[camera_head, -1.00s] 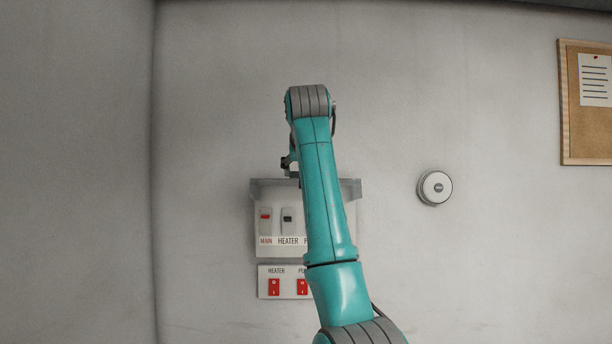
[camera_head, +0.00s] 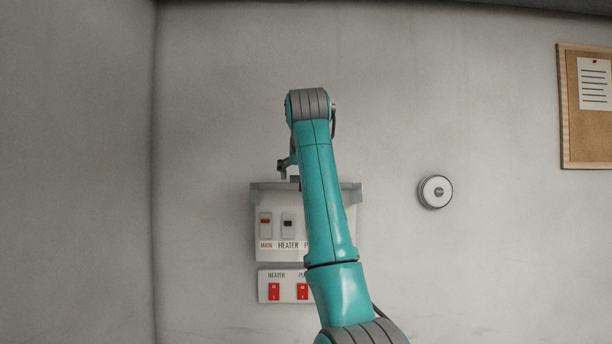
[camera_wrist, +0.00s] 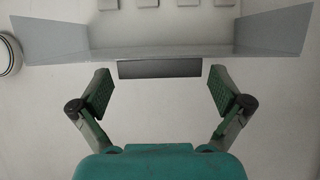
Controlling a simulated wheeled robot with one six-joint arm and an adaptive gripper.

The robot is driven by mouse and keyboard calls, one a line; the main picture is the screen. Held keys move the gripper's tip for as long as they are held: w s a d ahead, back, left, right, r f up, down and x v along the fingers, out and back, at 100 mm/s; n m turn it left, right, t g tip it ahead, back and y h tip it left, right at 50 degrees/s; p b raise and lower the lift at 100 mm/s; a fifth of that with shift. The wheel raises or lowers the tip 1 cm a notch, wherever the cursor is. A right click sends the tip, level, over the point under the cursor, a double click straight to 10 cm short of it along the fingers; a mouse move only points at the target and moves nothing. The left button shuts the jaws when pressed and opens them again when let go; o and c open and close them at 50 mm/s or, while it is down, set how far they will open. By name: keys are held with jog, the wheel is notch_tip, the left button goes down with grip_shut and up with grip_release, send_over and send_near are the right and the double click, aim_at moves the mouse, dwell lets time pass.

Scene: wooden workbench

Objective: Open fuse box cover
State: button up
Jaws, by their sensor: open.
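The fuse box (camera_head: 283,218) is on the wall, partly hidden behind my arm. Its grey cover (camera_head: 267,186) is raised along the box's top, leaving the MAIN and HEATER fuses uncovered. In the wrist view the cover (camera_wrist: 205,50) spans the upper part, with angled side flaps and a dark handle bar (camera_wrist: 160,68) at its middle. My gripper (camera_wrist: 161,84) is open, one finger on each side of the handle, with a gap at both ends. In the head view one finger (camera_head: 283,168) shows just above the cover; the other is hidden.
A panel with red switches (camera_head: 283,286) sits below the fuse box. A round white device (camera_head: 435,191) is on the wall to the right, and a cork board (camera_head: 584,105) hangs at the far right. The wall above the box is clear.

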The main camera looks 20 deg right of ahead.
jog(key=v, duration=1.2)
jog(key=shift+f, duration=0.1)
